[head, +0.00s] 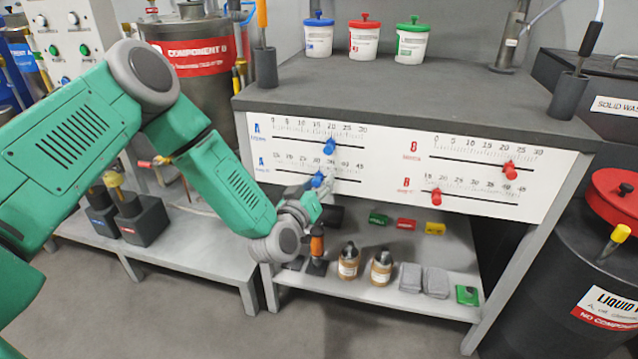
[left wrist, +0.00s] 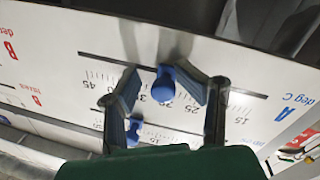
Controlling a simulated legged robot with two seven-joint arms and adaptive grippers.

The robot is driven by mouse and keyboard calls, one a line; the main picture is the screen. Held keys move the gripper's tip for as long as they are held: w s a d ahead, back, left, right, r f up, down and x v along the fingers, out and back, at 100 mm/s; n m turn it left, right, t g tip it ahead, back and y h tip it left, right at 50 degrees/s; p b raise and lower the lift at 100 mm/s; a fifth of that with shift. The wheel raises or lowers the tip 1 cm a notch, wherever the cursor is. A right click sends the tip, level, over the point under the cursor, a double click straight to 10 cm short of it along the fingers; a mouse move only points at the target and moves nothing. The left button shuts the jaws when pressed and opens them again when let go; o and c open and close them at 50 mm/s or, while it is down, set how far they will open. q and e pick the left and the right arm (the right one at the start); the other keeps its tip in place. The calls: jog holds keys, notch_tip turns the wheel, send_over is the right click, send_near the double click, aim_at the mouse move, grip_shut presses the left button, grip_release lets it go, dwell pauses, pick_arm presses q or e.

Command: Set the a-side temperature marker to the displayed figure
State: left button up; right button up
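The a-side temperature marker is a blue knob (head: 318,180) on the lower left slider of the white panel (head: 400,200). In the left wrist view this blue knob (left wrist: 164,84) sits on the "A deg C" scale, which runs 15 to 45, around the 25 to 30 numbers. My left gripper (head: 311,194) is at the panel, just below the knob in the head view. In the left wrist view its two fingers (left wrist: 172,88) are spread on either side of the knob, with gaps showing. I cannot read any displayed figure. My right gripper is out of view.
A second blue knob (head: 330,147) sits on the slider just above, close to the gripper. Two red knobs, upper (head: 510,170) and lower (head: 435,195), are on the right sliders. Bottles and grey blocks (head: 435,282) stand on the shelf below.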

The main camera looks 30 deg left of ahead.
pick_arm(q)
jog(key=shift+s+d+r, duration=0.1)
jog(key=shift+d, duration=0.1)
jog(key=shift+s, duration=0.25)
jog(key=s, duration=1.1)
jog(key=shift+s+d, duration=0.15)
jog(key=shift+d, duration=0.2)
jog(key=w+n+h, duration=0.1)
jog(key=w+n, duration=0.1)
jog(key=w, duration=0.1)
jog(key=w+a+n+h, duration=0.1)
jog(key=w+n, duration=0.1)
jog(key=w, duration=0.2)
jog(key=w+n+h+b, duration=0.1)
jog(key=w+n, duration=0.1)
jog(key=w, duration=0.2)
jog(key=shift+w+a+h, duration=0.1)
jog(key=shift+a+h, duration=0.1)
jog(key=shift+h, duration=0.2)
